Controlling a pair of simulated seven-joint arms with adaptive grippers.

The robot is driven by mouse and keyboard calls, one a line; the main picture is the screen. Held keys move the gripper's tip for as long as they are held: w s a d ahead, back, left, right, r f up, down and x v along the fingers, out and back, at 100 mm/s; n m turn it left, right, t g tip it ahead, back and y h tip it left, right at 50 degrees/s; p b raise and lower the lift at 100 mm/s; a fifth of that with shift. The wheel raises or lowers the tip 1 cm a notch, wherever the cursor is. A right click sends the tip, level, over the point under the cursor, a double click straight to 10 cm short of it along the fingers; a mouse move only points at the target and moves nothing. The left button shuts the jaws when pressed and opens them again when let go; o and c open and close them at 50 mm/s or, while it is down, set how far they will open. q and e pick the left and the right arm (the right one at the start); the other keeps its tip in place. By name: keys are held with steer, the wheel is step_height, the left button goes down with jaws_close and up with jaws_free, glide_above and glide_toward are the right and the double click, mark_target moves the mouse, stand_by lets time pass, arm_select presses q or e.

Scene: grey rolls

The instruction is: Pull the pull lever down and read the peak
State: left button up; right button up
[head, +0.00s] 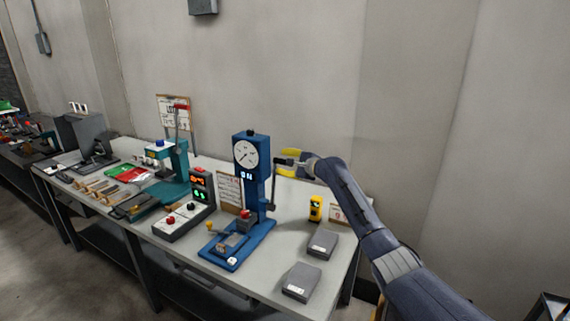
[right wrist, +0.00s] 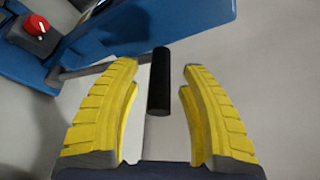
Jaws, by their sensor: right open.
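A blue test stand (head: 262,190) stands on the bench with a round white dial (head: 245,153) on its column. A small lit display (head: 246,176) sits under the dial, too small to read surely. The pull lever's black grip (right wrist: 159,82) is at the column's right side. My right gripper (head: 281,162) is open, its yellow fingers on either side of the grip. In the right wrist view my right gripper (right wrist: 158,70) shows gaps between both fingers and the grip. A red knob (right wrist: 36,25) is on the stand's base. My left gripper is out of view.
Left of the stand are a control box (head: 183,222) with lit displays and a teal press (head: 176,165). Two grey blocks (head: 301,282) and a small yellow device (head: 315,208) lie to the right. The wall is close behind.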

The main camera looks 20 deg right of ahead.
steer(key=shift+c, duration=0.2)
jaws_close()
